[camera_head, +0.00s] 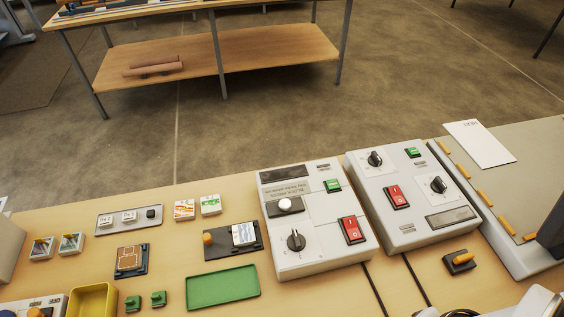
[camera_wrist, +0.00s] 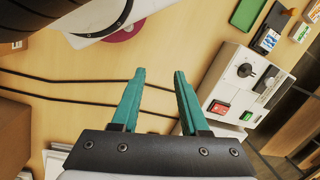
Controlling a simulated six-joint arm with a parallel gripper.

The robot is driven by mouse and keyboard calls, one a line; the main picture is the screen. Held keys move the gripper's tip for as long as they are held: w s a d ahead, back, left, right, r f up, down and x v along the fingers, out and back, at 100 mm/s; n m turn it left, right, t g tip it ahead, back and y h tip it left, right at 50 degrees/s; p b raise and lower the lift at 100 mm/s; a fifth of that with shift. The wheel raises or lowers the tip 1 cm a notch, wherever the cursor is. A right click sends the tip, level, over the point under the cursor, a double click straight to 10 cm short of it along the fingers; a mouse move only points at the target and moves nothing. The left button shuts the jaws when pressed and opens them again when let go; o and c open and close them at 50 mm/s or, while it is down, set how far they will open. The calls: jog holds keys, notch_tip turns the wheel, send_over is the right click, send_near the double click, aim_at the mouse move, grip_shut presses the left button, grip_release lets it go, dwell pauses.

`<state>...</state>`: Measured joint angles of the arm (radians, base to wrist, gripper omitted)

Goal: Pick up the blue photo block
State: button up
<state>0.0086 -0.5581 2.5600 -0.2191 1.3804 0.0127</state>
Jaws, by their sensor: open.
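A white block with a blue picture on top, which looks like the blue photo block (camera_head: 244,235), sits on the right part of a dark holder (camera_head: 221,246) with an orange knob. In the wrist view the block (camera_wrist: 267,40) shows at the upper right on the dark holder (camera_wrist: 280,16). My gripper (camera_wrist: 159,74) has two teal fingers, open and empty, over bare table and black cables. It is well apart from the block. The fingers cannot be made out in the head view.
A green tray (camera_head: 223,288) lies in front of the holder. A grey control box (camera_head: 316,238) stands right of it, with a second box (camera_head: 412,212) beyond. An orange-picture block (camera_head: 184,209) and a green-picture block (camera_head: 210,205) lie behind the holder. Black cables (camera_wrist: 70,80) cross the table.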

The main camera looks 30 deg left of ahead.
jog(key=o, duration=0.8)
jog(key=w+a+r, duration=0.2)
jog(key=w+a, duration=0.2)
jog(key=w, duration=0.2)
jog(key=m+h, duration=0.2)
jog(key=m, duration=0.1)
send_over(241, 234)
notch_tip(241, 234, down, 8)
notch_tip(241, 234, down, 15)
jog(key=shift+r, duration=0.1)
